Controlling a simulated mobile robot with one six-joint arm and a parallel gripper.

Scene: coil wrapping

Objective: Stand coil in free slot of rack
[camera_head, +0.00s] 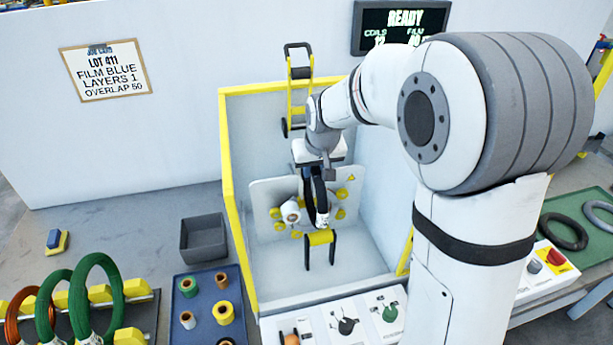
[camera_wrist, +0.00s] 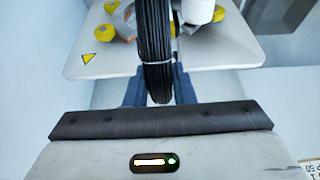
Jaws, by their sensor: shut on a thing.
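My gripper (camera_head: 318,172) is inside the yellow-edged machine enclosure and is shut on a black coil (camera_head: 309,203). The coil hangs upright, nearly edge-on, in front of the plate with yellow rollers. In the wrist view the black coil (camera_wrist: 154,40) runs up from between my dark fingers (camera_wrist: 157,92). The rack (camera_head: 148,308) stands at the lower left, cut off by the frame edge, with yellow blocks along it. An orange coil (camera_head: 14,316) and two green coils (camera_head: 116,290) stand in it. A gap shows to the right of the right green coil; its full extent is unclear.
The enclosure's yellow left edge (camera_head: 234,210) stands between my gripper and the rack. A grey bin (camera_head: 204,240) and a blue tray (camera_head: 204,340) with several spools lie between them. A yellow roller bracket (camera_head: 320,238) is just below the coil. Loose coils lie on the green mat (camera_head: 575,203) at right.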

